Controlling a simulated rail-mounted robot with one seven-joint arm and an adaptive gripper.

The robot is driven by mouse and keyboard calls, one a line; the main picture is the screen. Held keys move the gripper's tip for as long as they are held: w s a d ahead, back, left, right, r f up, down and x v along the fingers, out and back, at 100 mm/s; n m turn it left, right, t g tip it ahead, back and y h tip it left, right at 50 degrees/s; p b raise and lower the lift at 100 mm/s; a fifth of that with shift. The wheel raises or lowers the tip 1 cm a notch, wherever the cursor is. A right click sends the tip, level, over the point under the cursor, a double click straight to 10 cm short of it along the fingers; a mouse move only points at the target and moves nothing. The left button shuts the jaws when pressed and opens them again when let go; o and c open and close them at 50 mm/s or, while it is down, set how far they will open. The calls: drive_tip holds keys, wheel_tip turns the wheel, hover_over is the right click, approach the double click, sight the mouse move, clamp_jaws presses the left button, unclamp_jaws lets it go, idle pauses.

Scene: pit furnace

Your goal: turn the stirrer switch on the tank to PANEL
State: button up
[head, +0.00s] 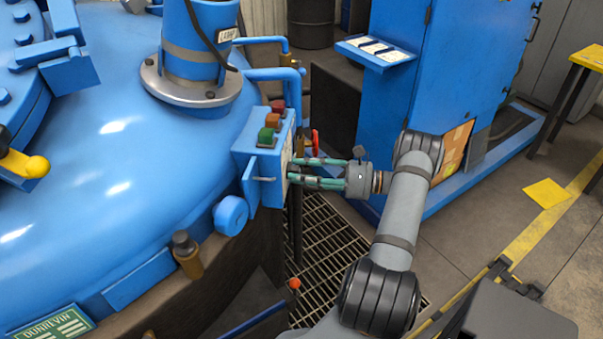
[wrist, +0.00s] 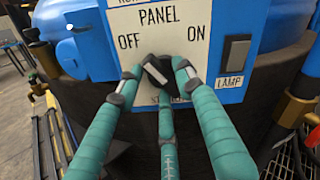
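The stirrer switch (wrist: 157,72) is a black knob with a pale bar, set on a white plate (wrist: 200,16) that reads PANEL above it, OFF to its left and ON to its right. The pale bar looks tilted, its upper end leaning left towards OFF. Lettering below the knob is mostly hidden by a finger. My gripper (wrist: 160,82) has its teal fingers around the knob; I cannot tell whether they press on it. In the head view my gripper (head: 293,171) reaches the right face of the blue switch box (head: 262,172) on the tank (head: 120,140); the knob is hidden there.
A LAMP rocker (wrist: 236,52) sits right of the knob. Green, orange and red buttons (head: 272,122) top the box, with a red valve handle (head: 315,142) behind. A blue cabinet (head: 425,85) stands behind my arm. Floor grating (head: 325,240) lies below.

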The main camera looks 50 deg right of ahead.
clamp_jaws()
idle(0.5)
drive_tip(key=m, duration=0.3)
drive_tip(key=shift+r, duration=0.15)
drive_tip(key=shift+m, duration=2)
drive_tip(key=shift+d, duration=0.1)
drive_tip(key=shift+o, duration=1.2)
unclamp_jaws()
